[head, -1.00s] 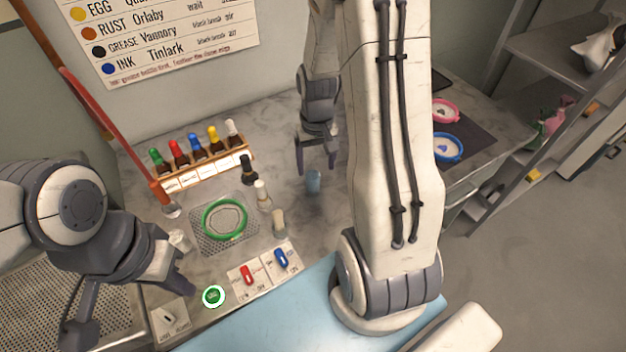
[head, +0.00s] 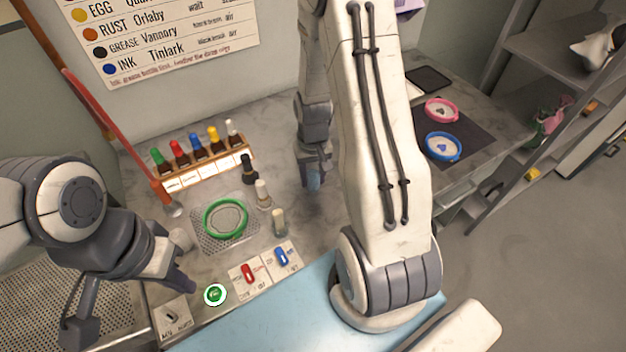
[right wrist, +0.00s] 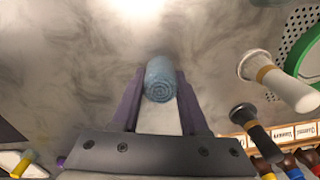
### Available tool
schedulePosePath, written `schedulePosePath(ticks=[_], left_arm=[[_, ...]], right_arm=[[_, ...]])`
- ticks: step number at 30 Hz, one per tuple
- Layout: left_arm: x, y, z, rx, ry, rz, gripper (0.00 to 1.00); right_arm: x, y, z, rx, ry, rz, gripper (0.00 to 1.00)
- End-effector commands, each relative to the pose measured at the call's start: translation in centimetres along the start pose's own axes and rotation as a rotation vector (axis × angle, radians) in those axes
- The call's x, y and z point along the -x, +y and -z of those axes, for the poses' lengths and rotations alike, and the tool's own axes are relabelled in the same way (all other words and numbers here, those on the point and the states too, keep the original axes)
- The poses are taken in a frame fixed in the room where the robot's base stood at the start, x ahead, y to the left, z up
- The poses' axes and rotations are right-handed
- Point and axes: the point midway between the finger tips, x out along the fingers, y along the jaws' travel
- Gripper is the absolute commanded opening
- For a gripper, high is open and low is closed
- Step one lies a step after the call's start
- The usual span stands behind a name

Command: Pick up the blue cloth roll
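The blue cloth roll (head: 313,180) stands on the grey marbled counter behind the green ring. My left gripper (head: 130,305) is open and empty at the counter's front left, apart from the roll.
Small bottles (head: 263,194) stand right of the green ring (head: 225,218). Red and blue switches (head: 248,273) and a green button (head: 215,294) line the front. Pink and blue rings (head: 443,147) lie on a dark mat at right.

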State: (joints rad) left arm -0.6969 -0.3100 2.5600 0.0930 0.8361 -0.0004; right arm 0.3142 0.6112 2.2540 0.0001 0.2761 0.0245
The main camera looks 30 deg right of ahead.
Motion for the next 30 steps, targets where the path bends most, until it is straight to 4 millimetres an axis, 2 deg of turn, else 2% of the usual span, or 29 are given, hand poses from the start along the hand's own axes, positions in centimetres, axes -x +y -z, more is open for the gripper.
schedulePosePath(ticks=[11, 14, 19, 24, 30], left_arm=[[-0.1, 0.0, 0.0, 0.000, 0.000, 0.000, 0.00], [-0.3, 0.0, 0.0, 0.000, 0.000, 0.000, 0.00], [-0.7, -0.1, 0.0, 0.000, 0.000, 0.000, 0.00], [-1.3, -0.1, -0.1, 0.000, 0.000, 0.000, 0.00], [-1.7, -0.1, -0.1, 0.000, 0.000, 0.000, 0.00]], right_arm=[[0.7, 0.0, 0.0, 0.000, 0.001, 0.000, 0.00], [1.6, 0.0, 0.1, 0.000, 0.003, 0.000, 0.00], [4.4, 0.1, 0.1, -0.001, 0.007, 0.000, 0.00], [6.6, 3.7, -2.3, -0.009, 0.006, -0.001, 0.00], [9.1, 7.2, -4.6, -0.008, 0.005, -0.001, 0.00]])
